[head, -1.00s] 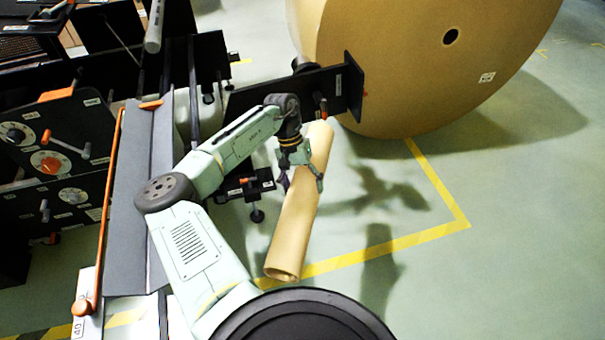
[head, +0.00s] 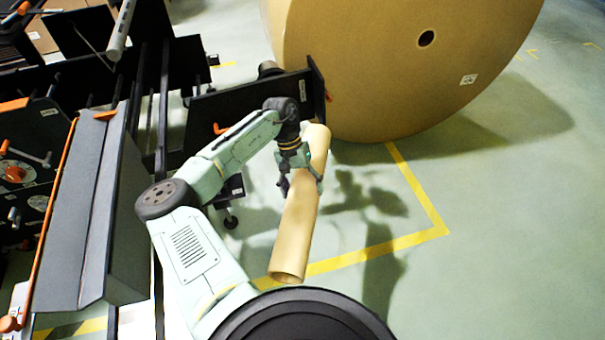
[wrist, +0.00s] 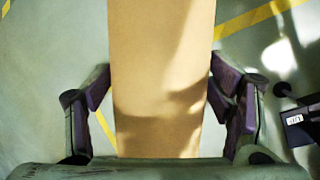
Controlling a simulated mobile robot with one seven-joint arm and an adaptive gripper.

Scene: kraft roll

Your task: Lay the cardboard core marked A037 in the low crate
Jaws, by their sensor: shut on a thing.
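A long tan cardboard core (head: 297,225) hangs in my gripper (head: 301,176), tilted, with its open lower end toward me. My gripper is shut around the core nearer its upper end. In the wrist view the core (wrist: 162,60) runs between the two purple-padded fingers of my gripper (wrist: 160,98), one on each side. No marking can be read on the core. The core is held above the floor. The low crate is not in view.
A huge kraft roll (head: 380,70) stands behind the core, near a black plate (head: 250,105) of the machine. Grey machine panels (head: 90,210) and orange handles fill the left. Yellow floor tape (head: 415,190) marks the green floor, which is clear on the right.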

